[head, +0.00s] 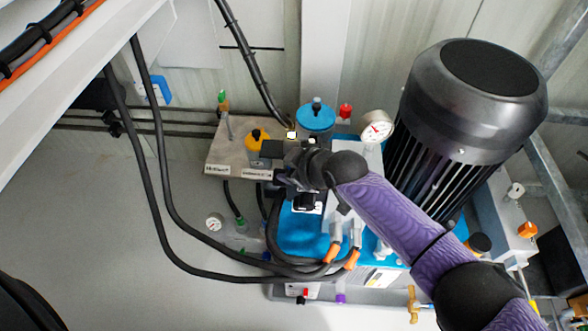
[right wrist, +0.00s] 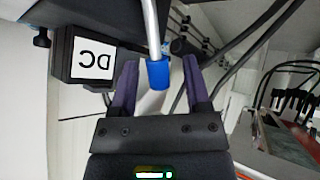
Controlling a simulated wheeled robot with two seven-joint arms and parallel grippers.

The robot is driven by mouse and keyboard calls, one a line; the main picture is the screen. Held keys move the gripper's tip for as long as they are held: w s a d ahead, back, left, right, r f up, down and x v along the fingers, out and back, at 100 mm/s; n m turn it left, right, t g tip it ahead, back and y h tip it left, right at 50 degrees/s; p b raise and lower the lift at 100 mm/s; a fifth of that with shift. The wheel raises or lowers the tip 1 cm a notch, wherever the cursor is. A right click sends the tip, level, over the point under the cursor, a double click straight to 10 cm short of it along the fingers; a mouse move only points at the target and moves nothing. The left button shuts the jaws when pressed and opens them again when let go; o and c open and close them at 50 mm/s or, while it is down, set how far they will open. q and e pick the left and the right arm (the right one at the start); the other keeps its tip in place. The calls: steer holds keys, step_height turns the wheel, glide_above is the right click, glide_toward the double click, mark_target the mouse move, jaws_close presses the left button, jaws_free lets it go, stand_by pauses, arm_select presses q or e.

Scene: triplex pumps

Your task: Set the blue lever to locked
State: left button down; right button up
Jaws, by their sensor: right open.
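In the right wrist view, a thin metal lever with a blue tip (right wrist: 158,74) reaches down from the top between my right gripper's fingers (right wrist: 160,66). The fingers are open, one on each side of the blue tip, with a visible gap on both sides. In the head view, my right gripper (head: 272,151) is at the metal valve block (head: 228,143), left of the blue pump body. The hand and forearm cover this area there, and I cannot make out the blue-tipped lever. The lever's locked mark is not readable. My left gripper is not in view.
A pressure gauge (head: 376,127) and a large black motor (head: 470,105) are to the right. Black hoses (head: 160,180) loop at left.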

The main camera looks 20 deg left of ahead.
steer(key=shift+r, duration=0.1)
jaws_close()
stand_by(0.9)
stand_by(0.4)
